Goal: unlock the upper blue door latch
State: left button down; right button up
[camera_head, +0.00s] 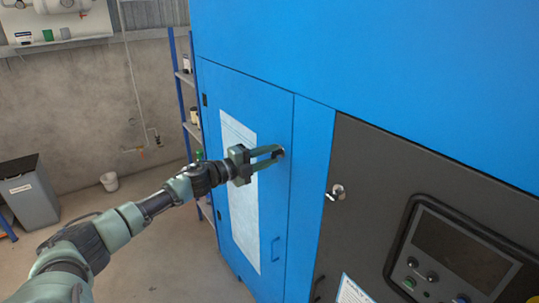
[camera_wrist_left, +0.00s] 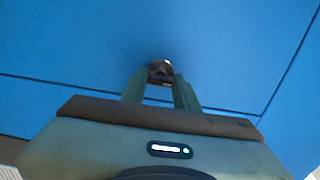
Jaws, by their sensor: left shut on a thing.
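The blue door (camera_head: 274,195) is closed on the front of the blue cabinet and carries a white sheet. Its upper latch (camera_head: 281,152) is a small metal piece near the door's upper right edge, mostly hidden by my fingers. My left gripper (camera_head: 276,154) reaches it from the left and is shut on it. In the left wrist view the latch (camera_wrist_left: 160,70) shows as a dark and silvery piece between the tips of my left gripper (camera_wrist_left: 160,80). How far the latch is turned cannot be told. My right gripper is not in view.
A second metal latch (camera_head: 337,191) sits on the dark panel to the right, above a control panel (camera_head: 455,250). A door handle (camera_head: 276,249) is lower on the blue door. Shelves (camera_head: 186,110) stand behind the cabinet.

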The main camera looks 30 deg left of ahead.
pick_arm(q)
jog(key=c, duration=1.1)
grip_release()
jog(key=shift+o, duration=0.2)
jog(key=b+v, duration=0.4)
jog(key=v, duration=0.3)
jog(key=shift+s+a, duration=0.2)
jog(key=shift+s, duration=0.15)
